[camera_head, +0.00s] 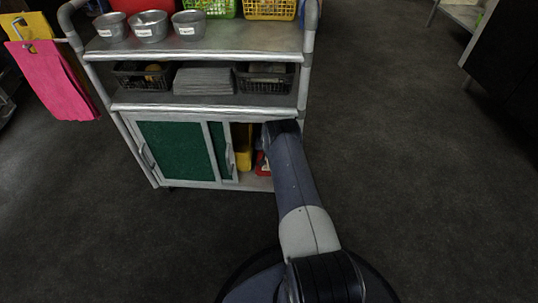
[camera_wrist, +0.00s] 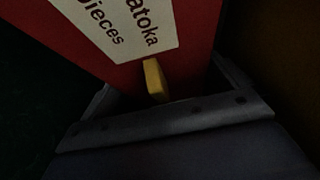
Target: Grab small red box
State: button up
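A red box (camera_wrist: 110,45) with a white label, on which "atoka" and "pieces" can be read, fills much of the upper wrist view. It stands very close in front of my gripper (camera_wrist: 155,80). A tan finger part shows against the lower part of its red face; I cannot tell whether the fingers are around the box or how far apart they are. In the head view, a small patch of red (camera_head: 263,165) shows inside the open right part of the cart's lower cabinet, beside my arm. My gripper's end is hidden there behind my own arm.
The cart (camera_head: 207,113) has green sliding doors (camera_head: 176,150) to the left of the opening. A yellow container (camera_head: 242,145) stands inside it, left of the red patch. Metal cups (camera_head: 150,27) and dark baskets (camera_head: 264,78) sit on the shelves above. The floor to the right is clear.

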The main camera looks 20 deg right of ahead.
jog(key=c, duration=0.4)
jog(key=shift+o, duration=0.2)
jog(key=shift+r, duration=0.1)
